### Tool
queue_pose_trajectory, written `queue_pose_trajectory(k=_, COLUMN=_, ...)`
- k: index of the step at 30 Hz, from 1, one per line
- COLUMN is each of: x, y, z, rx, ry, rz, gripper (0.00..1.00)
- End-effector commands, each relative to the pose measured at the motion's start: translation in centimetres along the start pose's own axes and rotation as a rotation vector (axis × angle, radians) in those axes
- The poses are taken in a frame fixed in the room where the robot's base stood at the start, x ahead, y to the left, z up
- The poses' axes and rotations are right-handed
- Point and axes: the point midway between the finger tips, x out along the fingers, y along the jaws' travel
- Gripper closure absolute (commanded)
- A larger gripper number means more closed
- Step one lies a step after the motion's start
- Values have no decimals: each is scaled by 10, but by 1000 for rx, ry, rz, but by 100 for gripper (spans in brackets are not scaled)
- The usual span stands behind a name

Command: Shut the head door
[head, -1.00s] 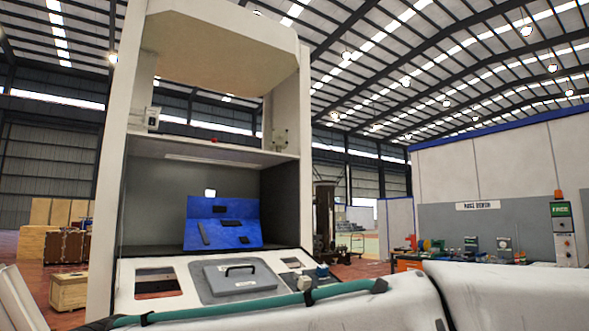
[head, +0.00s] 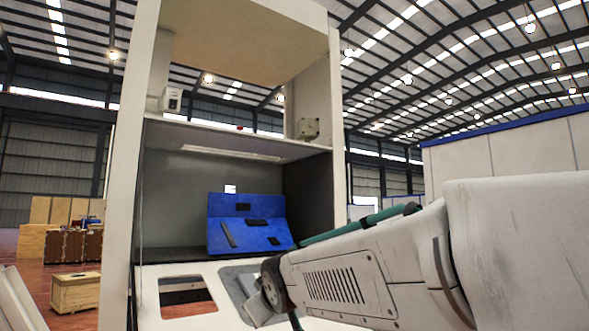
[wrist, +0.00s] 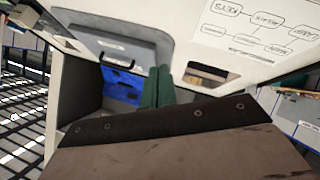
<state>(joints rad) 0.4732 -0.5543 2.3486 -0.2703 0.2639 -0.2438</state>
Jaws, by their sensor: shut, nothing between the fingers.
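The tall white dispenser cabinet (head: 139,150) stands ahead in the head view. A wide beige panel (head: 245,45) is raised above its open front, at the top; it looks like the head door, standing open. Its upper part is cut off by the picture's edge. My gripper (wrist: 159,72) shows in the wrist view as two green fingers, shut together and empty. They appear in front of the cabinet's lower front and blue board; whether they touch anything cannot be told. In the head view my arm crosses the lower right, and the fingers cannot be made out.
A tilted blue board (head: 245,222) stands inside the cabinet bay. Below it, the white sloping front has a rectangular opening (head: 188,296). A grey hatch with a handle (wrist: 115,45) shows in the wrist view. A wooden crate (head: 76,292) stands on the floor at left.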

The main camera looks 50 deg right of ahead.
Motion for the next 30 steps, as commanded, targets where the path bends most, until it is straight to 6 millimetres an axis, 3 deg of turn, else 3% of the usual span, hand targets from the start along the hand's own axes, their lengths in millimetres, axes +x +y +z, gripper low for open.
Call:
queue_pose_trajectory(k=1, x=8, y=42, z=-18, rx=-35, ry=83, rz=99, gripper=100)
queue_pose_trajectory(k=6, x=0, y=165, z=-76, rx=-255, ry=386, rz=417, gripper=100)
queue_pose_trajectory(k=9, x=-22, y=222, z=-98, rx=-416, ry=533, rz=587, gripper=100)
queue_pose_trajectory(k=12, x=-48, y=262, z=-109, rx=-575, ry=653, rz=722, gripper=100)
queue_pose_trajectory(k=16, x=-77, y=290, z=-112, rx=-740, ry=765, rz=836, gripper=100)
queue_pose_trajectory(k=21, x=-97, y=302, z=-112, rx=-853, ry=840, rz=901, gripper=100)
queue_pose_trajectory(k=26, x=-96, y=306, z=-122, rx=-871, ry=857, rz=909, gripper=100)
queue_pose_trajectory(k=30, x=-88, y=312, z=-144, rx=-870, ry=860, rz=908, gripper=100)
